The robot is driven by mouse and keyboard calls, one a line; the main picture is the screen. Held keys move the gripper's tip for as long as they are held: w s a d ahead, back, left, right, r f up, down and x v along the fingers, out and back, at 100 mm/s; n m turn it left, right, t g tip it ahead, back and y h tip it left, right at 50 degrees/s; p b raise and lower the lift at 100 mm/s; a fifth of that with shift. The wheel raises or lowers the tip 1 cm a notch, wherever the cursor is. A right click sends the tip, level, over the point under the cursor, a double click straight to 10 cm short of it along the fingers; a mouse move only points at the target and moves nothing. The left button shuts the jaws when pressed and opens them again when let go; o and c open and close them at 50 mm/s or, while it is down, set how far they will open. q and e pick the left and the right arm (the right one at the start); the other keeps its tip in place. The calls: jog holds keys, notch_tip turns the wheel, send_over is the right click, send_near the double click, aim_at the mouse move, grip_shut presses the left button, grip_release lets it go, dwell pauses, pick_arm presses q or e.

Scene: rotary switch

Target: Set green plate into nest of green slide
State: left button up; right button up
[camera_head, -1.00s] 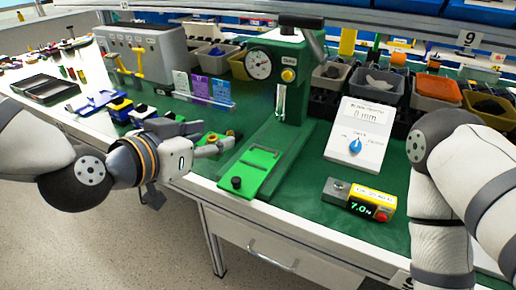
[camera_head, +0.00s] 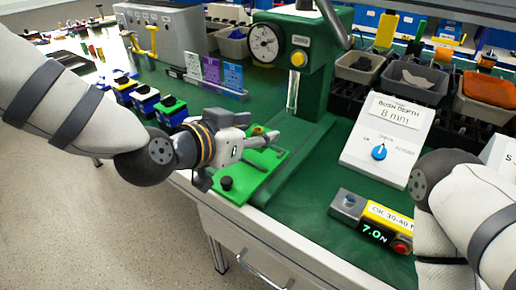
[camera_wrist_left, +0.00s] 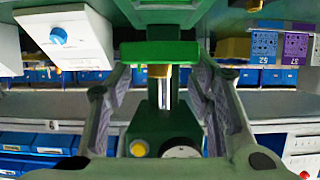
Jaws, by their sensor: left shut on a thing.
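My left gripper (camera_head: 268,142) is shut on the small green plate (camera_wrist_left: 160,52), which lies between its fingertips in the left wrist view. A brass bush shows on the plate there, and an orange-brass spot shows at the fingertips in the head view. The green slide (camera_head: 243,190) is a flat green piece with a black knob, lying before the green press. The gripper and plate are over the slide's far part. The nest is hidden by the gripper, and I cannot tell whether the plate touches it. My right gripper is not in view.
The green press (camera_head: 310,60) with its dial stands behind the slide. A white box with a blue knob (camera_head: 379,152) and a yellow-grey force display (camera_head: 375,222) are to the right. Coloured blocks (camera_head: 145,98) stand to the left.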

aim_at(257, 159)
pick_arm(q)
jog(key=shift+w+d+f, duration=0.25)
jog(key=shift+w+f, duration=0.5)
jog(key=shift+f, duration=0.25)
jog(key=shift+w+d+f+b, duration=0.1)
jog(key=shift+w+f+b, duration=0.15)
jog(key=shift+f, duration=0.65)
jog(key=shift+w+f+b, duration=0.15)
jog(key=shift+f+b, duration=0.1)
jog(key=shift+f, duration=0.6)
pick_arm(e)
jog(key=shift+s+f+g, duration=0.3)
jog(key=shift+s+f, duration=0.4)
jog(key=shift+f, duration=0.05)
pick_arm(q)
jog(key=shift+f, duration=0.2)
jog(key=o, duration=1.2)
